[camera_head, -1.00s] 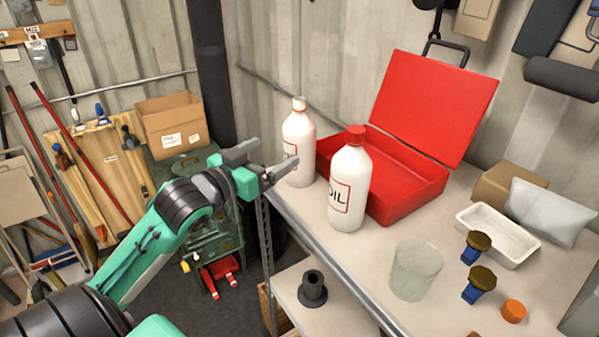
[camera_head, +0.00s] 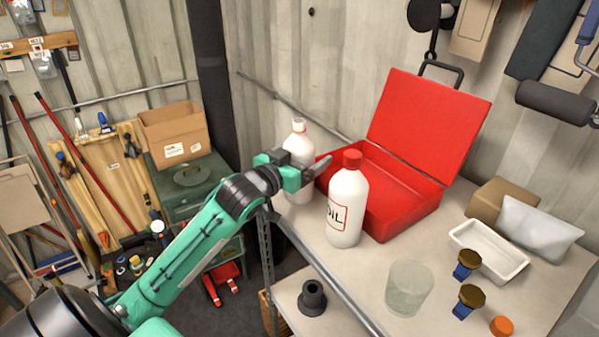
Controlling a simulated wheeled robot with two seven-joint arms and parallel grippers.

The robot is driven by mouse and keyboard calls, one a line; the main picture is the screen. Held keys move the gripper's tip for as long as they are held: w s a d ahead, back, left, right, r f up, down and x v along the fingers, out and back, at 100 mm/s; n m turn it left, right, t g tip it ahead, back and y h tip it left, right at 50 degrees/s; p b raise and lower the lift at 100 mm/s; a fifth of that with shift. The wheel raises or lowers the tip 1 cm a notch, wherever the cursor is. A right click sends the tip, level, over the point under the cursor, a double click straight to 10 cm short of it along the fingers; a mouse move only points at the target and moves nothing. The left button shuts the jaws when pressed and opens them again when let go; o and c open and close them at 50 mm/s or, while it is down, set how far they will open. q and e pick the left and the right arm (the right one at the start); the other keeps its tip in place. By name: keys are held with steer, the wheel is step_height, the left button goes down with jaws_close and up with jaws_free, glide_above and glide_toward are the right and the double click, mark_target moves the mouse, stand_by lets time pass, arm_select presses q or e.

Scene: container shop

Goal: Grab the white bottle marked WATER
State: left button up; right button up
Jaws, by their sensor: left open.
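A white bottle with a white cap (camera_head: 299,141) stands upright on the left end of the bench. My gripper covers its middle, and its label cannot be read. A second white bottle, with a red cap and the label OIL (camera_head: 347,208), stands upright to its right and nearer. My left gripper (camera_head: 308,164) is open, with its fingers in front of the white-capped bottle. I cannot tell whether they touch it. My right gripper is out of view.
An open red toolbox (camera_head: 410,207) lies behind the bottles. A clear beaker (camera_head: 408,288), a white tray (camera_head: 489,262), brass-topped knobs (camera_head: 469,298) and an orange cap (camera_head: 503,326) occupy the bench's right side. A lower shelf holds a black spool (camera_head: 312,299).

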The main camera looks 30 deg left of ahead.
arm_select(q)
steer(key=shift+w, duration=0.2)
steer(key=c, duration=1.5)
steer(key=shift+r, duration=0.2)
steer(key=shift+r+b, duration=1.4)
steer(key=shift+r, duration=8.25)
